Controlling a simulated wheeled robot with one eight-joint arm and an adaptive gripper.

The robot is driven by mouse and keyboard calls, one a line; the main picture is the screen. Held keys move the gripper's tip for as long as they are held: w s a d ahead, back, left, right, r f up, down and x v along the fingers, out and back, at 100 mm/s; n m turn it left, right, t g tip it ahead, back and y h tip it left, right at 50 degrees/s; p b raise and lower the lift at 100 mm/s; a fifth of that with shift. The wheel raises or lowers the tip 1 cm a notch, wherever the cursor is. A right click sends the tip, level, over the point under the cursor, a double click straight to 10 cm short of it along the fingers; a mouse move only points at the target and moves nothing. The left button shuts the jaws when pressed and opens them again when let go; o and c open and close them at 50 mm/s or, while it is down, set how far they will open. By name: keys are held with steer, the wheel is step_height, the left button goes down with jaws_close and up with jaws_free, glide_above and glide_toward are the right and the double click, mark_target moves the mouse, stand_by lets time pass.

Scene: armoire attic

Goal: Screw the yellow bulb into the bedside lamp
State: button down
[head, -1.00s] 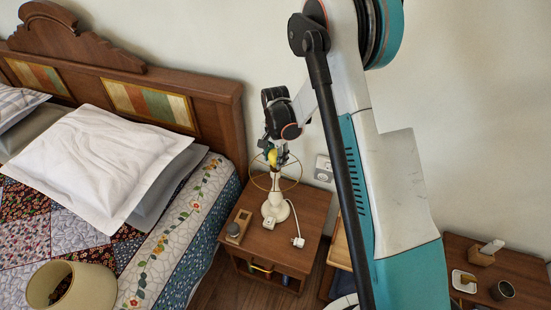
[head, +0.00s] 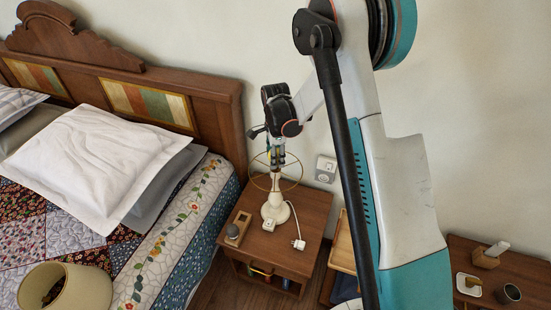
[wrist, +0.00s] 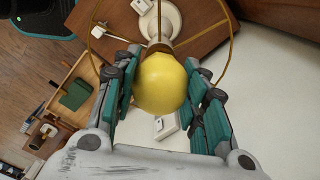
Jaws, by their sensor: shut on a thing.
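The yellow bulb (wrist: 160,84) is between the green-padded fingers of my gripper (wrist: 161,95) in the wrist view, and my gripper is shut on it. The bedside lamp (head: 275,207) stands upright on the nightstand, with a white base and a brass wire ring (head: 296,178) around its upper part. My gripper is above the lamp, also seen in the head view (head: 277,158). In the wrist view the bulb lines up with the lamp's socket end; its lower end is hidden, so I cannot tell how far it is seated.
The nightstand (head: 312,215) also holds a small wooden object (head: 238,228) and a white plug with its cord (head: 298,244). A wall socket (head: 326,169) is behind it. The bed (head: 165,240) is at the left, with a cream lampshade (head: 88,290) on it. A side table (head: 520,275) stands at the right.

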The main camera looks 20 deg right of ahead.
steer(key=m, duration=0.2)
steer(key=shift+m+b, duration=0.3)
steer(key=c, duration=0.6)
jaws_free()
steer(key=shift+r, duration=0.15)
steer(key=shift+r+p, duration=1.25)
steer(key=shift+r, duration=1.1)
